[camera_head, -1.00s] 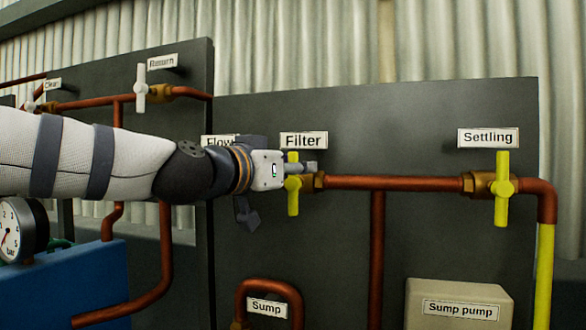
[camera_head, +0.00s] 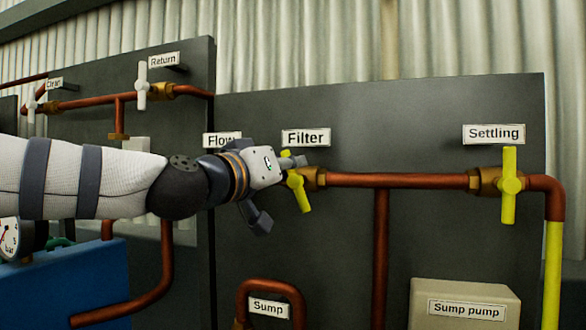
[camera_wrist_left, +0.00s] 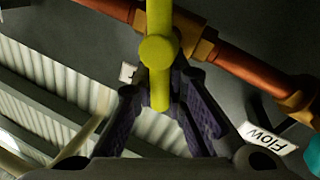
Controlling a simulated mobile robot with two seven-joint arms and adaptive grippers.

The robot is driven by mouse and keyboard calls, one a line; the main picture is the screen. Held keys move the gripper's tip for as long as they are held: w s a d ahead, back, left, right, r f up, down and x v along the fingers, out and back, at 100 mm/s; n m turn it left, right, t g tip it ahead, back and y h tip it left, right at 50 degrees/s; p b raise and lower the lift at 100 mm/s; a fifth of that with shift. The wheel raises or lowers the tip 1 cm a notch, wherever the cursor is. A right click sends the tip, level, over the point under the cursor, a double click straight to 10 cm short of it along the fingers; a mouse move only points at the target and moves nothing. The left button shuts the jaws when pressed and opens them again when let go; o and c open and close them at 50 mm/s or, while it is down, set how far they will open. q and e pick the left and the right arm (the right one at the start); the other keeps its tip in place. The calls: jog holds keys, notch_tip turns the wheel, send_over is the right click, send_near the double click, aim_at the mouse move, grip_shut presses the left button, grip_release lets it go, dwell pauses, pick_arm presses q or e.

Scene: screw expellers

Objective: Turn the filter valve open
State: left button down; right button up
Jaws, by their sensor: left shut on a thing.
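The yellow filter valve handle (camera_head: 299,190) sits on the copper pipe under the "Filter" label (camera_head: 306,138). It is tilted a little, its top leaning left and its lower end to the right. My left gripper (camera_head: 292,162) reaches it from the left and is shut on the upper part of the handle. In the left wrist view the yellow handle (camera_wrist_left: 158,52) stands with one end between the dark fingers. The right gripper is not in view.
The yellow settling valve handle (camera_head: 509,185) stands upright at the right. A white return valve handle (camera_head: 142,84) is on the left panel. Copper pipes (camera_head: 395,181) run along the dark panel. A sump pump box (camera_head: 466,290) is below.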

pick_arm(q)
jog(key=n, duration=0.2)
jog(key=f+n+t, duration=0.1)
jog(key=n, duration=0.1)
jog(key=shift+w+a+b, duration=0.15)
jog(key=shift+a+b, duration=0.2)
jog(key=shift+b, duration=0.05)
jog(key=shift+w+a+f+n+t+y+b, duration=0.15)
jog(key=shift+f+n+t+y+b, duration=0.3)
jog(key=shift+n, duration=1.6)
jog(key=shift+s+a+f+n+t+y+b, duration=0.15)
jog(key=shift+n+t+y, duration=0.5)
jog(key=shift+n, duration=1.45)
jog(key=shift+w+a+f+n+t+y+b, duration=0.25)
jog(key=shift+n+y, duration=0.45)
jog(key=shift+n, duration=1.35)
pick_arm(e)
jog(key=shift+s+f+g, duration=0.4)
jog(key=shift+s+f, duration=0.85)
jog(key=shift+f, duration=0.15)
pick_arm(q)
jog(key=shift+s+d, duration=0.1)
jog(key=shift+s, duration=0.05)
jog(key=c, duration=1.6)
grip_release()
